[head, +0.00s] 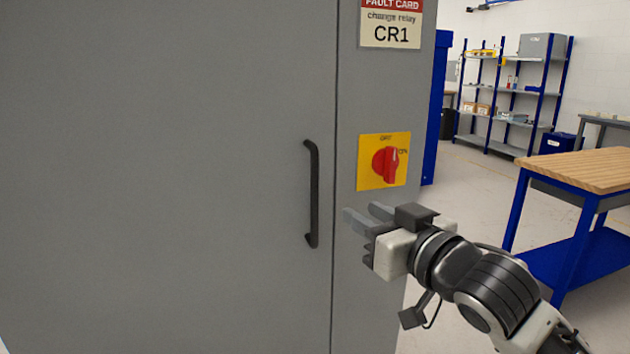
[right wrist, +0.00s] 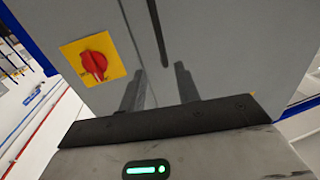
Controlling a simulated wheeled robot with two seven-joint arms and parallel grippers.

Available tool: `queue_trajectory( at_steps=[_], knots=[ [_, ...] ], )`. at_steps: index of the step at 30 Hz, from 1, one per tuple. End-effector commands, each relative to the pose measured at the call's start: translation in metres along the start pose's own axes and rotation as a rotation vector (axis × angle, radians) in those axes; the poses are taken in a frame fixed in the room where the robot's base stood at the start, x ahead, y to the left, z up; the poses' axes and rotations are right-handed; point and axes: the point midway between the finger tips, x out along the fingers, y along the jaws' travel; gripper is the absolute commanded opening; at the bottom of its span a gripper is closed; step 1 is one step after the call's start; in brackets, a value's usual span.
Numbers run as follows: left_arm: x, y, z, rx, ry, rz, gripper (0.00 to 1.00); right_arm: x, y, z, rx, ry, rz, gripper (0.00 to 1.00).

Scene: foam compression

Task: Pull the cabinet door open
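The grey cabinet door (head: 170,180) fills the left of the head view and looks closed, with a thin seam along its right edge. Its black vertical handle (head: 314,195) is near that edge; in the right wrist view the handle (right wrist: 158,32) also shows. My right gripper (head: 361,211) is right of the handle in the head view, apart from it. Its two fingers are spread and empty; in the right wrist view the gripper (right wrist: 160,80) has the handle beyond and between its fingertips. My left gripper is not in view.
A red rotary switch (head: 386,164) on a yellow plate is on the cabinet frame right of the seam, just above my right gripper. A fault card (head: 391,24) is above it. A wooden-topped blue workbench (head: 580,168) and shelves (head: 515,90) stand at the right, with open floor between.

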Motion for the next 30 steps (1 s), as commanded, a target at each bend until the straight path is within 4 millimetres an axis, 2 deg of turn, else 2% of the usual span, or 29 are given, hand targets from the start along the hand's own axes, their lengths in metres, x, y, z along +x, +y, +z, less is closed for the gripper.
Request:
queue_trajectory(
  at_steps=[2, 7, 21, 24, 30],
  knots=[
    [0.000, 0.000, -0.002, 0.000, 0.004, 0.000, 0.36, 0.002, -0.001, -0.008, -0.005, 0.007, -0.002, 0.32],
    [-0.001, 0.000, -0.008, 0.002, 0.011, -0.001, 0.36, 0.021, -0.001, -0.011, -0.003, 0.009, -0.003, 0.32],
    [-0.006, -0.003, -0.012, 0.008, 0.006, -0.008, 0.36, 0.119, -0.001, -0.012, -0.006, 0.009, -0.001, 0.32],
    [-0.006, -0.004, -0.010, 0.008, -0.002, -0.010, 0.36, 0.135, -0.001, -0.012, -0.007, 0.009, -0.002, 0.32],
    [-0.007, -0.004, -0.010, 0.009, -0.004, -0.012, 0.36, 0.154, -0.001, -0.011, -0.006, 0.010, -0.002, 0.32]
  ],
)
